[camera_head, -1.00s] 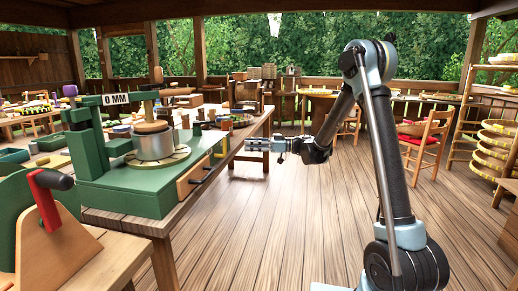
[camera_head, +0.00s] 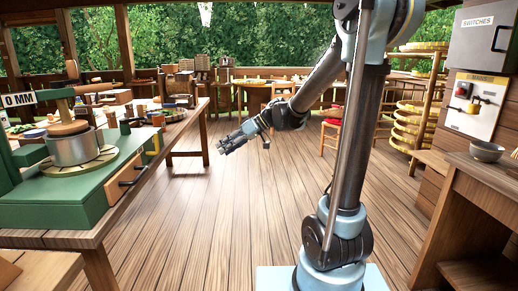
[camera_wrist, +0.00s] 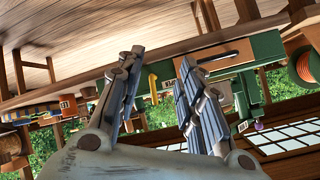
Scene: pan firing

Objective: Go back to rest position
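My gripper (camera_head: 232,143) hangs in free air over the wooden floor, to the right of the long workbench, and touches nothing. In the wrist view its two fingers (camera_wrist: 155,95) stand apart with nothing between them, so it is open and empty. That view is tilted and shows the workbench edge and the green machine beyond the fingers. The metal pan (camera_head: 75,147) with a wooden lid sits on the round plate of the green machine (camera_head: 60,205), at the left of the head view. My arm is bent, with its forearm sloping down to the left.
The workbench (camera_head: 125,205) runs along the left. At the right stand a wooden counter (camera_head: 490,183) with a bowl (camera_head: 487,151), a switch box (camera_head: 480,38) and a control panel (camera_head: 475,105). A red-seated chair (camera_head: 331,124) stands behind my arm. The middle floor is clear.

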